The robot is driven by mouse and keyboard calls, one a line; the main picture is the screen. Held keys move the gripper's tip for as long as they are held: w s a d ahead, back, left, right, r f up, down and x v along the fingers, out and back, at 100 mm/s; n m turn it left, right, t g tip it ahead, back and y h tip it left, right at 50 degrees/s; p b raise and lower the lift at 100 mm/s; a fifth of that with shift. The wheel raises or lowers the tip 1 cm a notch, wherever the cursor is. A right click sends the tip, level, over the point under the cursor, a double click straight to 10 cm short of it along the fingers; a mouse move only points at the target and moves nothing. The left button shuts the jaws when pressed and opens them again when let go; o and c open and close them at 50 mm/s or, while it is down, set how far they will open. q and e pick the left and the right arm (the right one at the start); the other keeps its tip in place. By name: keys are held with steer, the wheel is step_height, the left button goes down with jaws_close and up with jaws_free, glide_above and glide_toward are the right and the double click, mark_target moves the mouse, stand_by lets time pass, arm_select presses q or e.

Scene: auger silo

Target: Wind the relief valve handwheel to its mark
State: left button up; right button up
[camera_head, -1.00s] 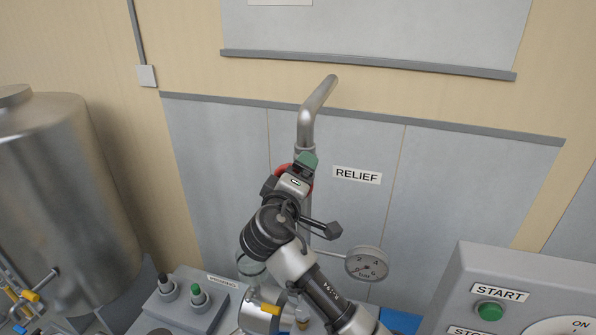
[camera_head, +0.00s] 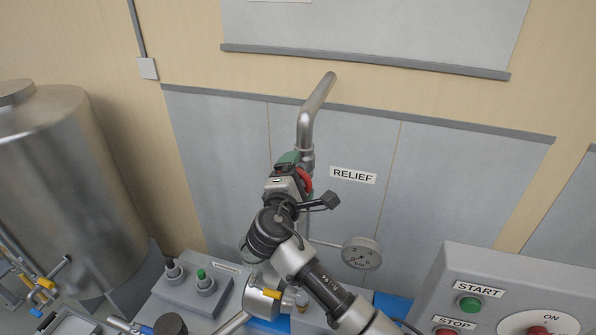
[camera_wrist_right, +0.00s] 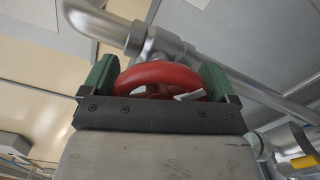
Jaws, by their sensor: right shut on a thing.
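The red relief valve handwheel (camera_head: 306,181) is on the steel relief pipe (camera_head: 305,130), left of the RELIEF label (camera_head: 353,175). My right gripper (camera_head: 292,167) covers much of the wheel in the head view. In the right wrist view the red handwheel (camera_wrist_right: 150,72) sits between the two green fingers of my right gripper (camera_wrist_right: 158,80), which are shut on its rim. A white pointer-like piece (camera_wrist_right: 190,96) shows at the wheel's lower right. I cannot make out the mark. My left gripper is not seen.
A control box with a green START button (camera_head: 469,303) is at lower right. A small box with a green button (camera_head: 204,281) is at lower left. A large steel tank (camera_head: 70,190) fills the left.

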steer(key=shift+f+n, duration=0.2)
steer(key=shift+n, duration=0.1)
steer(key=o, duration=0.7)
steer(key=shift+a, duration=0.1)
steer(key=shift+c, duration=0.2)
steer(key=shift+s+r, duration=0.15)
steer(key=shift+s, duration=0.1)
steer(key=p+v, duration=0.3)
steer(key=v, duration=0.7)
steer(key=shift+s+a, duration=0.15)
steer(key=shift+s, duration=0.05)
steer(key=shift+s, duration=0.1)
